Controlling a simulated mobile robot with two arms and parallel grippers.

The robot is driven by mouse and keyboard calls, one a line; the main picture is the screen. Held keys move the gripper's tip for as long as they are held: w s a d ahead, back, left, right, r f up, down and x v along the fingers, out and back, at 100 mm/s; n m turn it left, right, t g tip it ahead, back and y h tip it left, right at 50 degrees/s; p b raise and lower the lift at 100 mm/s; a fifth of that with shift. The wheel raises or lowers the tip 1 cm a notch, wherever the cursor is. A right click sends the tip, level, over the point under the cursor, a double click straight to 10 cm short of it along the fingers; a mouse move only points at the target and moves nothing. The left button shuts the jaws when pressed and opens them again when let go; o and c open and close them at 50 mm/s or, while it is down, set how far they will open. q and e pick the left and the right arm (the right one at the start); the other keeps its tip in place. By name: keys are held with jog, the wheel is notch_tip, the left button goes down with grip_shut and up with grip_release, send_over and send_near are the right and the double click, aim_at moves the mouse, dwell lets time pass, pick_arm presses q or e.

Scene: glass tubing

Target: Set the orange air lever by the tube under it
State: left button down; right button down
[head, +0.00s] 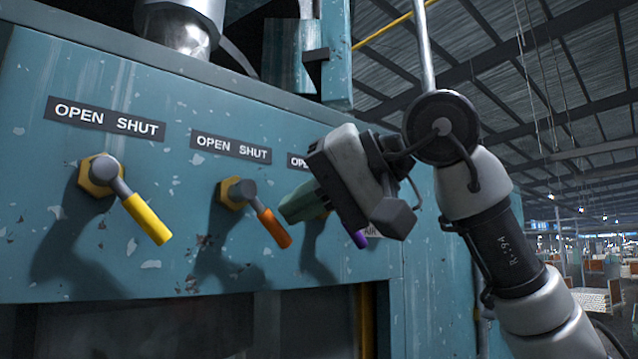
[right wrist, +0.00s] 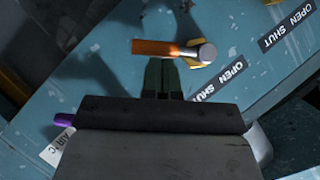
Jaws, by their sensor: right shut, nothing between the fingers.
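The orange lever (head: 272,226) is the middle one on the blue-green panel. Its grey arm slants down and to the right from a brass nut (head: 231,194), toward the SHUT side of its OPEN SHUT plate (head: 231,147). My right gripper (head: 288,210) is shut and empty, its green fingers just right of the orange handle. In the right wrist view the fingertips (right wrist: 161,64) lie close to the orange handle (right wrist: 155,47); I cannot tell whether they touch. No glass tube can be made out under the lever. My left gripper is out of view.
A yellow lever (head: 146,217) stands to the left, also slanting down right. A purple lever (head: 358,239) is mostly hidden behind my right gripper. Below the panel's lower edge is a dark recess (head: 200,330). Open hall space lies to the right.

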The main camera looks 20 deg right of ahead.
jog(key=shift+w+f, duration=0.1)
jog(key=shift+f, duration=0.1)
dwell(0.3)
jog(key=shift+f+m+y+b, duration=0.15)
jog(key=shift+m+y+b, duration=0.35)
jog(key=shift+b, duration=0.1)
